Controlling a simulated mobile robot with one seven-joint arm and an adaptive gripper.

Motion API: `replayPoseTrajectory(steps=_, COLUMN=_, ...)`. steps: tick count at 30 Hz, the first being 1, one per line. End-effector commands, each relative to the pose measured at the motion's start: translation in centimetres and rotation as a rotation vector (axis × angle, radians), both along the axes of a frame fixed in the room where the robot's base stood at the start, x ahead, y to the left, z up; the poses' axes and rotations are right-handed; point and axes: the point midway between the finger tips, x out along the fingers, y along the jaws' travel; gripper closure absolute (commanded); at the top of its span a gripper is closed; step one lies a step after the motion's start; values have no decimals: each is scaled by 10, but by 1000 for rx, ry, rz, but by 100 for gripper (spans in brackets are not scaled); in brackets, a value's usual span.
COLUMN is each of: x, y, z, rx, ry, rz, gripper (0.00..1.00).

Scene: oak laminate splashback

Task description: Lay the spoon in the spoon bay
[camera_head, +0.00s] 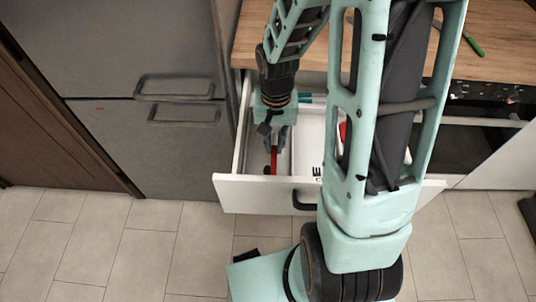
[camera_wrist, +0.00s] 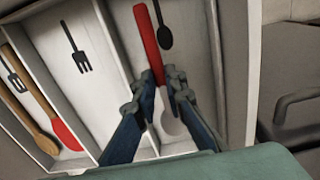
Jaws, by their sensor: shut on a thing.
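The spoon has a red handle (camera_wrist: 149,42) and a pale bowl (camera_wrist: 172,124) seen between and beyond the fingers in the wrist view. My gripper (camera_wrist: 176,84) is shut on it near where handle meets bowl. The spoon bay (camera_wrist: 198,62), marked with a dark spoon picture (camera_wrist: 164,28), lies under the spoon, which is roughly lengthwise with the bay. In the head view my gripper (camera_head: 276,140) reaches down into the drawer's left bay, with the red handle (camera_head: 274,160) showing below it. Whether the spoon touches the bay floor I cannot tell.
The open drawer (camera_head: 255,195) has dividers. The middle bay (camera_wrist: 92,85), with a fork picture (camera_wrist: 75,48), looks empty. Another bay holds wooden-handled utensils (camera_wrist: 35,110) and a red-headed one (camera_wrist: 66,133). A wooden worktop (camera_head: 495,60) is above; a grey fridge (camera_head: 150,150) stands left.

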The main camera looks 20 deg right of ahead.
Motion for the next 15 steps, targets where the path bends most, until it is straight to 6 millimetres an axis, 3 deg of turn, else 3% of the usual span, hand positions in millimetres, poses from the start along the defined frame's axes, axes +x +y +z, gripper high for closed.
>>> replayPoseTrajectory(steps=8, x=6, y=13, z=-18, rx=-1, ry=1, rz=3, gripper=100)
replayPoseTrajectory(steps=15, x=7, y=16, z=-51, rx=0, ry=2, rz=1, gripper=100)
